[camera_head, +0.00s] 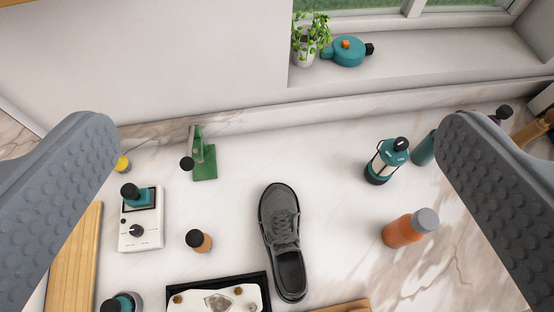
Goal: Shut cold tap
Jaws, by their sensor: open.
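My gripper (278,135) is open, with one grey, studded finger at the left edge and the other at the right edge. Nothing is between the fingers close up; the marble bench shows through the wide gap. I cannot pick out a cold tap for certain. A white box (152,232) with a teal, black-topped knob and a black dial lies on the bench at left. I cannot tell whether either is part of a tap.
A grey shoe (276,225) lies mid-bench. A small black-topped bottle (199,241) and a black-framed tray (262,283) are in front.

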